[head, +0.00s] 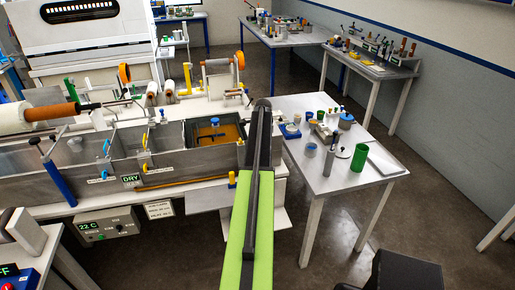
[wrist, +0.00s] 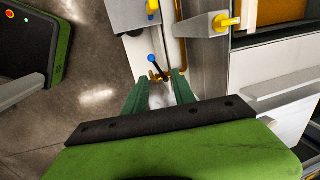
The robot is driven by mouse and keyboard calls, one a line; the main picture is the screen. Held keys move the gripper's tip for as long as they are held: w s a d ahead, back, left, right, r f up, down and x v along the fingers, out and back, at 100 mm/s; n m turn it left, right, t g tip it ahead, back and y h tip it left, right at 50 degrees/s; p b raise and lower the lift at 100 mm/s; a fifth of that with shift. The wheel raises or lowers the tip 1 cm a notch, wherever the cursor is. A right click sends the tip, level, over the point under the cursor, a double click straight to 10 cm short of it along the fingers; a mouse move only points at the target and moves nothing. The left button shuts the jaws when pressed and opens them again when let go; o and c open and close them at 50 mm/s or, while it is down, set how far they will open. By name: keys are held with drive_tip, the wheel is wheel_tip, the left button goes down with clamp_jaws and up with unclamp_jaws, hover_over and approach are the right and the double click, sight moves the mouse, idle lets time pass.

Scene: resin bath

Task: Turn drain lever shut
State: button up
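In the wrist view, a short lever with a blue knob (wrist: 153,58), which looks like the drain lever, joins a brass-coloured fitting (wrist: 163,76). The lever stands at a slant, its knob up and to the left of the fitting. My gripper (wrist: 158,90) is open, its two green fingers apart, with the fitting just beyond the gap between the tips. Nothing is held, and I see no contact with the lever. In the head view my arm hides the area around the tank's right end, and I cannot make out the lever or my fingertips there.
Yellow handles (wrist: 222,21) stick out near the lever in the wrist view, with a grey wall beside them. In the head view the long bath (head: 190,176) carries a DRY sign. A white table (head: 335,185) with cups stands to the right. Floor shows between tables.

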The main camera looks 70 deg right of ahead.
idle(0.3)
drive_tip(key=shift+r, duration=0.1)
wheel_tip(320, 180, up, 12)
drive_tip(key=s+a+p, duration=0.1)
drive_tip(key=p, duration=1)
drive_tip(key=shift+s+a+p, duration=0.25)
drive_tip(key=shift+s+p, duration=0.05)
drive_tip(key=shift+s, duration=0.1)
drive_tip(key=shift+f, duration=0.2)
